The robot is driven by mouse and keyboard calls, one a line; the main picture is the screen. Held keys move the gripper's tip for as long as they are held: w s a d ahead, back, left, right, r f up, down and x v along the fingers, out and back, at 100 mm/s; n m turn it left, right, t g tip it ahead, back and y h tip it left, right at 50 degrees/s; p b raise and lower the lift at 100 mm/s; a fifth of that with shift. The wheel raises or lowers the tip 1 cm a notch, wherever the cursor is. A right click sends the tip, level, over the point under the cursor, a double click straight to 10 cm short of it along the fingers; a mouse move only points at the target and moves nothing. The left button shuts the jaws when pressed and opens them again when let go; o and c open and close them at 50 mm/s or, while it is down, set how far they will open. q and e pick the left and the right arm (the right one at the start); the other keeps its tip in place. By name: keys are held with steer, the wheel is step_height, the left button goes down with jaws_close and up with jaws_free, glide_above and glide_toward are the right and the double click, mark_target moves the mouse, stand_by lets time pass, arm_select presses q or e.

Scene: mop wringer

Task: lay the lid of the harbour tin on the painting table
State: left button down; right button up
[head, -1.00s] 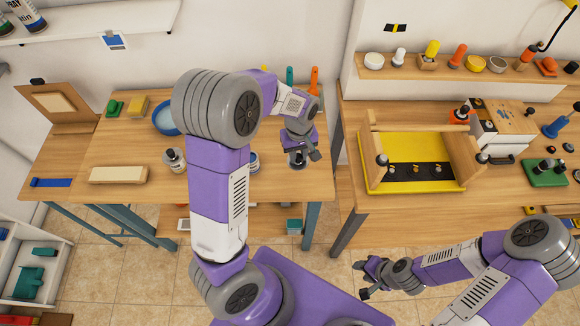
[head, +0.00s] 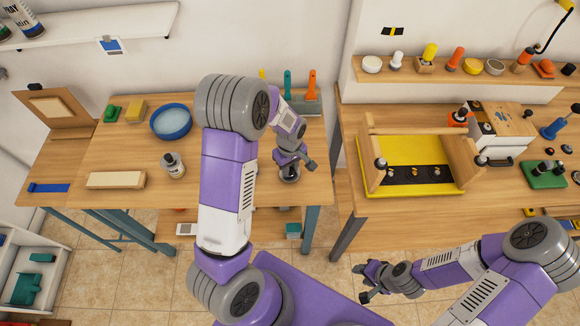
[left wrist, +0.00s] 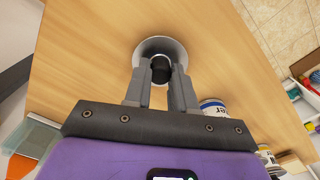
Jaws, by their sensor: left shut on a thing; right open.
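My left gripper (head: 290,163) is over the right part of the painting table (head: 120,158), pointing down. In the left wrist view its fingers (left wrist: 161,82) are shut on the dark knob of a round grey metal lid (left wrist: 148,46). The lid (head: 289,175) is close to the tabletop; I cannot tell whether it touches. A tin with a white and blue label (left wrist: 212,106) stands beside the gripper in the left wrist view; my left arm hides it in the head view. My right gripper (head: 372,281) is open and empty over the floor.
A grey tool holder (head: 305,104) stands behind the gripper. A second bench with a yellow tray (head: 410,150) is right, across a gap.

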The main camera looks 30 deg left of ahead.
arm_select(q)
steer(key=shift+f, duration=0.2)
steer(key=c, duration=0.9)
jaws_free()
steer(key=shift+c, duration=0.2)
steer(key=shift+r, duration=0.15)
steer(key=shift+r, duration=0.3)
step_height(320, 180, up, 12)
steer(key=p, duration=0.1)
steer(key=shift+f+p, duration=0.2)
steer(key=shift+p, duration=0.1)
